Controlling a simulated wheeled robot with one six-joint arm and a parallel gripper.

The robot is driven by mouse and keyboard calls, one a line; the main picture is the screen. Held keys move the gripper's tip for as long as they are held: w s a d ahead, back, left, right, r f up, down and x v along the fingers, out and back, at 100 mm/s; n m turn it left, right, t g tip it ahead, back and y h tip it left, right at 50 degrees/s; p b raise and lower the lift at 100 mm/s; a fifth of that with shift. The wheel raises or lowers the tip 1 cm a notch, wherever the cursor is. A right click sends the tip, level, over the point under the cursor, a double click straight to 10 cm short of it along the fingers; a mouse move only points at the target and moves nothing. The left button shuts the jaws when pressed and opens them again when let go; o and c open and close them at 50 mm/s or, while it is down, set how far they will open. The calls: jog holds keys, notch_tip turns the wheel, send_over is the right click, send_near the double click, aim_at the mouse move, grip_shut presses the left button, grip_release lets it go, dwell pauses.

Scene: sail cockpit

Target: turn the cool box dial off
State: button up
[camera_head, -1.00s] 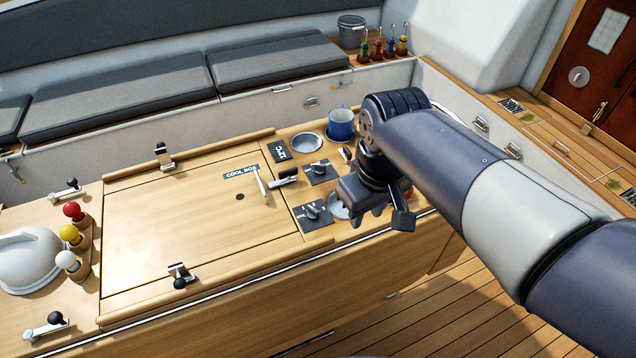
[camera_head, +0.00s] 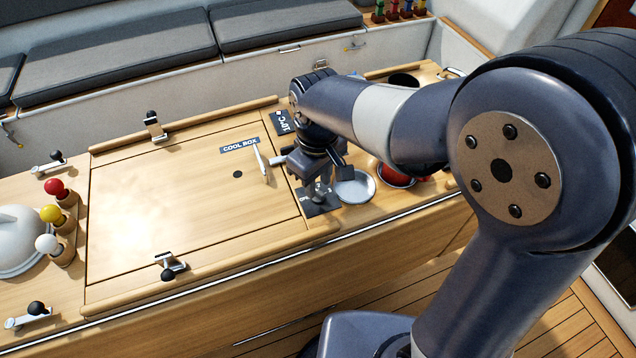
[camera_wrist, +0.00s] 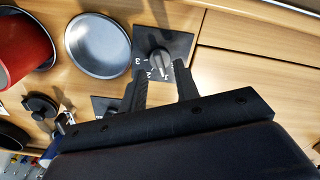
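The dial (camera_wrist: 158,60) is a dark knob on a black square plate with white numerals 3, 2 and 1 in the wrist view. In the head view its plate (camera_head: 325,207) shows just below my gripper (camera_head: 318,190), which hides most of the knob. In the wrist view my gripper (camera_wrist: 160,72) has its two fingers apart, one on each side of the knob near their tips. I cannot tell whether they touch it. The knob's exact pointing is unclear. The "COOL BOX" label (camera_head: 239,146) is on the wooden lid to the left.
A metal dish (camera_wrist: 98,45) lies beside the dial, with a red mug (camera_wrist: 22,50) beyond it. A second black plate (camera_wrist: 101,104) is partly hidden behind my gripper.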

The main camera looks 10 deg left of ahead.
aim_at(318, 194)
jog(key=shift+f, duration=1.15)
grip_shut()
